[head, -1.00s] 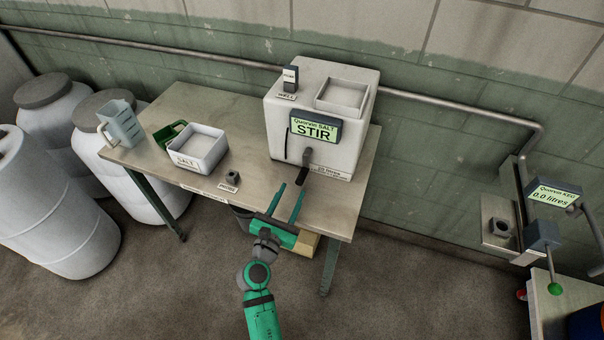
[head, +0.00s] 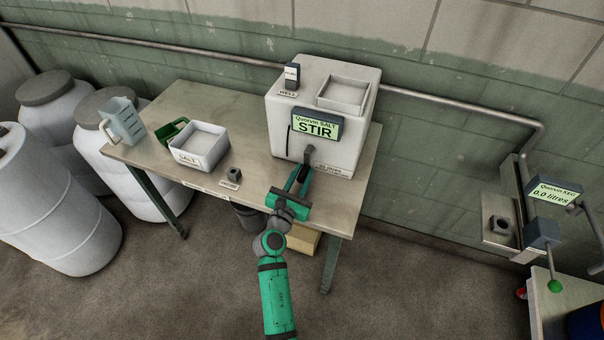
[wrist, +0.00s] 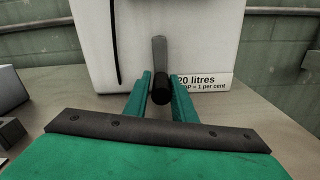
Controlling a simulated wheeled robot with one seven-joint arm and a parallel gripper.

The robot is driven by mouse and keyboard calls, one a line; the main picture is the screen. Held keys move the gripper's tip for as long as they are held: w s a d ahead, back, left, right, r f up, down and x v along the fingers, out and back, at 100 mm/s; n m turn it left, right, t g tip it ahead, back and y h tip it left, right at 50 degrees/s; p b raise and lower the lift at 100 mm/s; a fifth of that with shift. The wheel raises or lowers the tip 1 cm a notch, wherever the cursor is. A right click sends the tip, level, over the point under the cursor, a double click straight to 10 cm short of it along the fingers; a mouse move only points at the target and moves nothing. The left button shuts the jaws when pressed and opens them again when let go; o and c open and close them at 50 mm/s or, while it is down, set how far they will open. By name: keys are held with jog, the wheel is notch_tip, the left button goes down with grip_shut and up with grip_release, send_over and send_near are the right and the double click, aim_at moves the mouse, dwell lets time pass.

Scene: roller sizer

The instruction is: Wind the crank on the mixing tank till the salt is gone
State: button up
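The white mixing tank (head: 280,132) stands at the right end of the table, its front screen (head: 317,126) reading "Quorvin SALT STIR". The crank (head: 308,154) is on the tank's front, below the screen. In the wrist view, its grey arm (wrist: 159,52) runs down to a black handle (wrist: 161,91) pointing towards me. My gripper (head: 300,177) reaches the handle from the front. In the wrist view, the green fingers (wrist: 160,88) lie close on either side of the handle and appear shut on it. The inside of the tank's top opening is unclear, so I cannot see the salt there.
A white salt tray (head: 218,158), a green scoop (head: 172,133) and a clear jug (head: 122,122) stand on the table's left half. A small dark block (head: 234,175) sits near the front edge. White barrels (head: 62,215) stand at left; a dispenser (head: 545,235) is at right.

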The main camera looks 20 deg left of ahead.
jog(key=shift+a, duration=0.1)
grip_shut()
jog(key=shift+a+m, duration=0.1)
jog(key=shift+m, duration=0.7)
jog(key=shift+s, duration=0.1)
jog(key=o, duration=0.6)
grip_release()
jog(key=shift+c, duration=0.2)
jog(key=shift+s, duration=0.15)
jog(key=s, duration=0.9)
jog(key=shift+s+a, duration=0.1)
jog(key=shift+a, duration=0.3)
jog(key=shift+s+d, duration=0.25)
jog(key=shift+s, duration=0.45)
